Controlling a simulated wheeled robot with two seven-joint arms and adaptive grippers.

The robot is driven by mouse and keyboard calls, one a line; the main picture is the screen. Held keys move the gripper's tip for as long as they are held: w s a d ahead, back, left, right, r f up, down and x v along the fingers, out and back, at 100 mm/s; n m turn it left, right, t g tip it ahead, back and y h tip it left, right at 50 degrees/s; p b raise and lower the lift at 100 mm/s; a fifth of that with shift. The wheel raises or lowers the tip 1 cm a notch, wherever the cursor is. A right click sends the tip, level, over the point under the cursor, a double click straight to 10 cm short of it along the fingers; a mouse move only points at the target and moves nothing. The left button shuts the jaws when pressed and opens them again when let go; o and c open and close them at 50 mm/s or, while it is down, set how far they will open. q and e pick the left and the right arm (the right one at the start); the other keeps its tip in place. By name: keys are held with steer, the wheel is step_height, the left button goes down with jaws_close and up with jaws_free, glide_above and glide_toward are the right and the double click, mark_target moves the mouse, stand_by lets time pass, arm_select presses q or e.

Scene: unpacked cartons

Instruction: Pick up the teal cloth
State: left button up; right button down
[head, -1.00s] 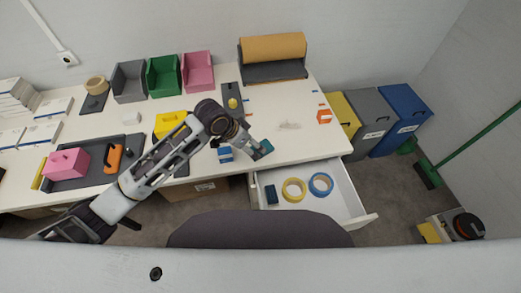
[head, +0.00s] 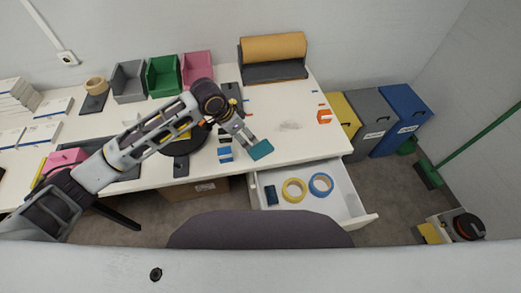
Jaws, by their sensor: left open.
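The teal cloth (head: 262,150) lies as a small folded piece on the white table, near its front edge above the open drawer. My left gripper (head: 248,142) is open at the upper left side of the cloth, with its fingertips close to it. I cannot tell whether the fingers touch the cloth. My right gripper is not in view.
The open drawer (head: 347,195) below holds a yellow tape roll (head: 294,188), a blue tape roll (head: 320,184) and a dark blue item (head: 271,195). Blue blocks (head: 225,153) lie left of the cloth. The table right of the cloth is mostly clear.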

arm_select(q)
glide_above(259, 149)
steer(key=a, duration=0.3)
steer(key=shift+s+d+f, duration=0.1)
steer(key=shift+s+f, duration=0.1)
steer(key=shift+f, duration=1.8)
steer(key=shift+s+d+f, duration=0.1)
steer(key=shift+s+f, duration=0.05)
steer(key=shift+f, duration=1.85)
steer(key=shift+d+f, duration=0.45)
steer(key=shift+f, duration=0.3)
steer(key=shift+d+f, duration=0.4)
steer(key=shift+f, duration=0.35)
steer(key=shift+x, duration=0.9)
steer(key=c, duration=1.1)
